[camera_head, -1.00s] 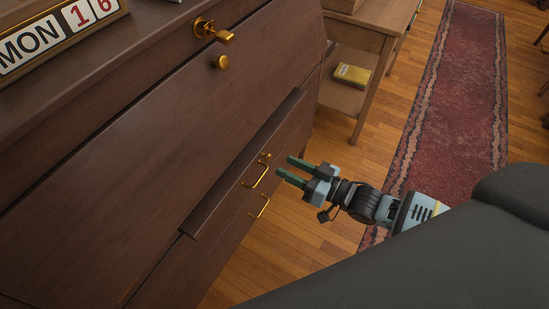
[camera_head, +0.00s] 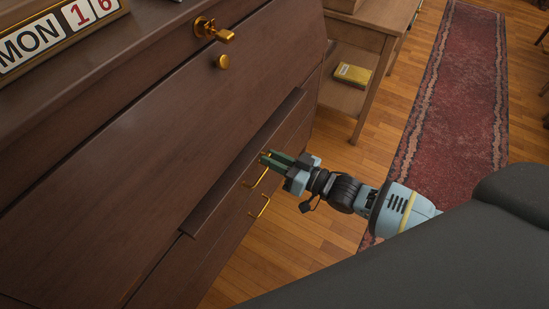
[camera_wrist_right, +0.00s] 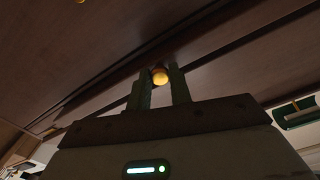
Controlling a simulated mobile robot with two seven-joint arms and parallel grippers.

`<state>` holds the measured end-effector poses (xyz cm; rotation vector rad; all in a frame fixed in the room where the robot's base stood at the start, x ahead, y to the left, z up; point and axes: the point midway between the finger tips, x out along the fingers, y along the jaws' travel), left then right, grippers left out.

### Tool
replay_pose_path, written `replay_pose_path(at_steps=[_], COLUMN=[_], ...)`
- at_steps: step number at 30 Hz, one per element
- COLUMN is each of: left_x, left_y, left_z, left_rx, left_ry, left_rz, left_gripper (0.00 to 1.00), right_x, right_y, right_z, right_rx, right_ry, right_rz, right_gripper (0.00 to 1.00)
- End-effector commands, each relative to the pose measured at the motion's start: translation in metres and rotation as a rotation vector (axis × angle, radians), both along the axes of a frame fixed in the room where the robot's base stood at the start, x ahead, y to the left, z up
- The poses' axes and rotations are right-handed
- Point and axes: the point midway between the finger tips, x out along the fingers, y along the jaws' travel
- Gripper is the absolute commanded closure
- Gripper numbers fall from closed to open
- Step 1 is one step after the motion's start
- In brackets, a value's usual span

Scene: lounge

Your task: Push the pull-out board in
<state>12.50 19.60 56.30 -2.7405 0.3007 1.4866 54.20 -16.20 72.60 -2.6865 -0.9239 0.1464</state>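The pull-out board (camera_head: 215,203) is a long, dark brown slab that stands out from the front of the wooden desk. A small gold knob (camera_wrist_right: 160,76) sits between the fingertips of my right gripper in the right wrist view. My right gripper (camera_head: 265,158) is at the board's front edge in the head view, its green fingers drawn in on the knob. In the head view the fingers mostly hide the knob. My left gripper is in neither view.
The desk's front (camera_head: 130,130) is dark wood, with a gold key (camera_head: 213,31) and a round knob (camera_head: 222,62) above. Gold drawer handles (camera_head: 260,207) stick out below the board. A side table with a yellow book (camera_head: 353,75) stands beyond. The red rug (camera_head: 455,110) and floor are clear.

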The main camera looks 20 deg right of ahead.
Motion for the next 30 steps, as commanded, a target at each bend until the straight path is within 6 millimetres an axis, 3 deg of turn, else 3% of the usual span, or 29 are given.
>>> replay_pose_path(at_steps=[9,18,29,30], left_x=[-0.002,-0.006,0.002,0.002], left_y=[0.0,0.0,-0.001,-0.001], left_z=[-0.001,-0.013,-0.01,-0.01], left_rx=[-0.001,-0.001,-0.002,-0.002], left_ry=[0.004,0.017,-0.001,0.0], left_rz=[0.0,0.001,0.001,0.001], left_gripper=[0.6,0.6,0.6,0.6], right_x=[0.001,0.031,0.036,0.036], right_y=[0.001,0.024,0.028,0.028], right_z=[0.0,-0.002,0.001,0.001], right_rx=[0.001,0.001,0.001,0.001], right_ry=[-0.001,0.0,-0.001,-0.001], right_rz=[0.0,0.0,0.0,0.0], right_gripper=[1.0,1.0,1.0,0.76])
